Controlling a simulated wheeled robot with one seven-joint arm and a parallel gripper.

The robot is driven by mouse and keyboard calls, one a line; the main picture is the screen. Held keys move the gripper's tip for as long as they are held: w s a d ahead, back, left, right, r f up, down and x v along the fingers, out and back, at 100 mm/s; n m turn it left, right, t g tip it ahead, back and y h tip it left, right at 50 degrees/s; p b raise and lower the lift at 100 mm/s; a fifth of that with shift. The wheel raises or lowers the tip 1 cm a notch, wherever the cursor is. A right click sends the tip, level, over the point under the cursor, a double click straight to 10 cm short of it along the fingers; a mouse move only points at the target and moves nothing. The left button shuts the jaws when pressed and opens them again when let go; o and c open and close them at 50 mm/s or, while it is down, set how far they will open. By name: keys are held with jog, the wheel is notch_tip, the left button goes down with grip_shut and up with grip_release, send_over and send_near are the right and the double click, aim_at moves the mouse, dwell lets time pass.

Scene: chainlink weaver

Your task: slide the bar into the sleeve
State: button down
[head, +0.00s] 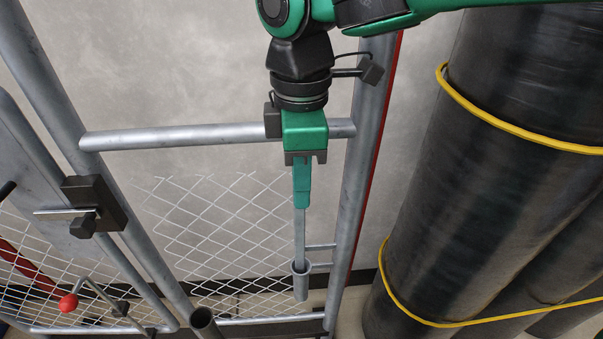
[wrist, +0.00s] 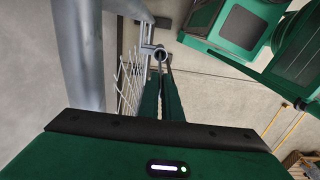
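The bar (head: 299,235) is a thin grey rod, upright below my gripper (head: 301,206). My green fingers are shut on its upper part. The sleeve (head: 301,285) is a short grey upright tube, fixed by two small brackets to the post on its right. In the head view the bar's lower end meets the sleeve's open mouth and seems to be inside it; how deep is hidden. In the wrist view the fingers (wrist: 162,98) point toward the sleeve's round mouth (wrist: 159,54), and the bar is mostly hidden between them.
A grey post (head: 358,170) stands right of the sleeve, and a crossbar (head: 200,136) runs behind my gripper. Wire mesh (head: 215,225) hangs to the left. Large black rolls (head: 490,150) with yellow bands fill the right.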

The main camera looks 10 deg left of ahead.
jog(key=shift+f, duration=0.1)
jog(key=c, duration=1.9)
grip_release()
notch_tip(320, 180, up, 11)
jog(key=shift+w+f, duration=0.1)
